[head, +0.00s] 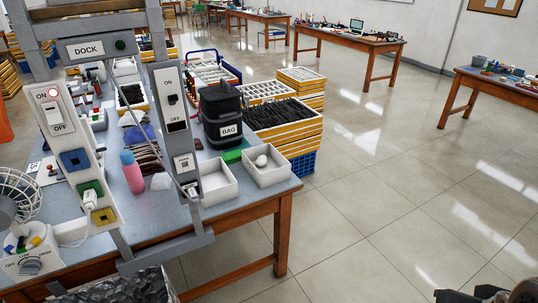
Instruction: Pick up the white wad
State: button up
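A small white crumpled wad (161,181) lies on the workbench top, just right of the foot of a pink bottle (132,173) and in front of a stack of brown flat pieces (147,155). It is small and its exact shape is hard to tell. Another white rounded lump (261,160) sits in the right one of two white open boxes near the bench's right end. My gripper's fingers are not seen; only dark parts, possibly of my arm, show at the bottom right corner.
A grey frame with switch panels (66,125) stands along the bench's front and blocks part of the top. A black BAG container (222,115) stands behind the boxes. Stacked yellow crates (285,125) stand beyond the bench. The tiled floor (385,190) at right is clear.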

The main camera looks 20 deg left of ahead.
aim_at(261, 160)
jog(key=i, duration=2.5)
jog(key=u, duration=3.25)
